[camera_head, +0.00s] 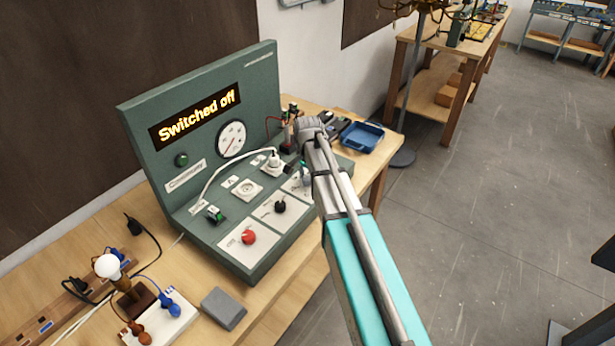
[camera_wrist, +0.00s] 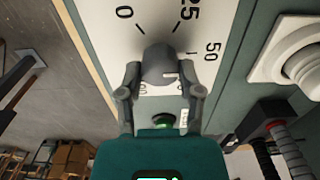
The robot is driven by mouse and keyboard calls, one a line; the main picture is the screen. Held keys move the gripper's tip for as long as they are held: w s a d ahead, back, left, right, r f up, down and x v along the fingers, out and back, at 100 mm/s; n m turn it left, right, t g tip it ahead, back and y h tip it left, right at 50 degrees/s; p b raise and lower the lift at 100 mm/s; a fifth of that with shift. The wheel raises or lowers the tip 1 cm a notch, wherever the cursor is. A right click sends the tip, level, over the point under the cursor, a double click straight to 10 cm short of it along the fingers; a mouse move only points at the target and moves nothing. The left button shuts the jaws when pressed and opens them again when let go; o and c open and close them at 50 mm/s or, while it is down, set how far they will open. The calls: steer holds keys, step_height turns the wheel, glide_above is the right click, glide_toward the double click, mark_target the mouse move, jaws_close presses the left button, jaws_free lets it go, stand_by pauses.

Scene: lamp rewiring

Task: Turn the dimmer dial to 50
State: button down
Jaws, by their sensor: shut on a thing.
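The dimmer dial's grey knob (camera_wrist: 158,58) sits on a white scale plate (camera_wrist: 105,15) marked 0, 25 and 50 in the wrist view. My gripper (camera_wrist: 161,73) is shut on the knob, with one finger on each side. I cannot clearly read the knob's setting. In the head view, a white plate (camera_head: 293,186) at the right end of the test bench's lower panel is partly hidden behind my arm. The green bench (camera_head: 195,82) has a display (camera_head: 196,117) reading "Switched off" and a round gauge (camera_head: 231,138).
A black knob (camera_head: 280,206) and a red knob (camera_head: 249,237) sit on nearby plates. A white plug with a cable (camera_head: 274,160) stands on the panel. A blue tray (camera_head: 361,137) lies behind my arm. A bulb (camera_head: 108,266) stands at the left. Open floor lies right.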

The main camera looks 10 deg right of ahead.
steer(key=shift+s, duration=0.1)
steer(key=shift+c, duration=1.3)
jaws_free()
steer(key=shift+n, duration=0.4)
